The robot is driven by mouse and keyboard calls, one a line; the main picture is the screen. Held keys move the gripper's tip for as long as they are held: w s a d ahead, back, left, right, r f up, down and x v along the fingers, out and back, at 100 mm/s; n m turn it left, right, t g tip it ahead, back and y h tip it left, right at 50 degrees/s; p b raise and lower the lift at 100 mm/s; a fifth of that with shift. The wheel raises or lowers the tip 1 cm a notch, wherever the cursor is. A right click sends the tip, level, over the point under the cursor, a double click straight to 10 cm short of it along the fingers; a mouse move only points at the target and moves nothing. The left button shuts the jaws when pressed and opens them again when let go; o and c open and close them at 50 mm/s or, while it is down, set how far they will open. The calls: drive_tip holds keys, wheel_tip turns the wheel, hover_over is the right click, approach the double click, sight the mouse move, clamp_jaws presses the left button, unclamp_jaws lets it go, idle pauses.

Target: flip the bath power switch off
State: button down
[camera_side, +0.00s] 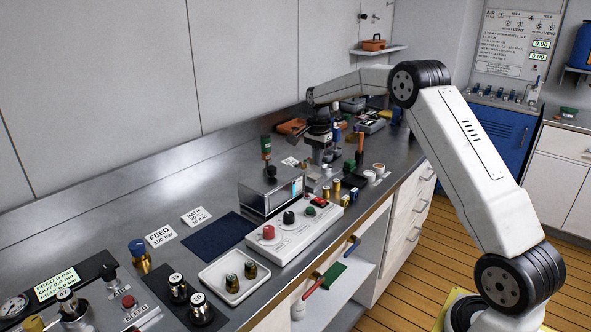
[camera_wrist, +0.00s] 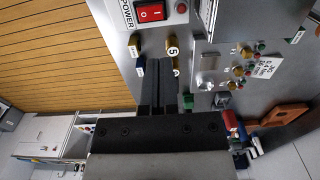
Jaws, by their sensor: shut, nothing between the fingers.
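A red rocker switch (camera_wrist: 151,11) marked O and I sits beside the label POWER (camera_wrist: 127,13) at the top of the wrist view. I cannot tell which side of it is pressed. It appears as a small red patch (camera_side: 319,202) at the far end of the white control box (camera_side: 290,236) in the side view. The metal bath box (camera_side: 262,194) with a lit display stands behind that control box. My gripper (camera_wrist: 157,62) is shut and empty, its dark fingers apart from the switch. In the side view it hangs over the bench beyond the box (camera_side: 321,150).
Brass-coloured cylinders (camera_side: 352,194) stand close to the switch; others show near my fingertips (camera_wrist: 172,46). A small red button (camera_wrist: 181,7) is beside the switch. An orange tray (camera_wrist: 285,115) lies farther along the bench.

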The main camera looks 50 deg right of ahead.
sight(320, 200)
wheel_tip(320, 200, down, 11)
drive_tip(key=shift+f, duration=0.1)
idle(0.4)
drive_tip(key=shift+f, duration=0.2)
idle(0.3)
drive_tip(key=shift+s+r, duration=0.1)
drive_tip(key=shift+s, duration=0.05)
drive_tip(key=shift+s+r, duration=0.3)
drive_tip(key=shift+s, duration=0.2)
idle(0.5)
wheel_tip(320, 200, up, 14)
drive_tip(key=w, duration=0.3)
drive_tip(key=shift+f, duration=0.15)
idle(0.3)
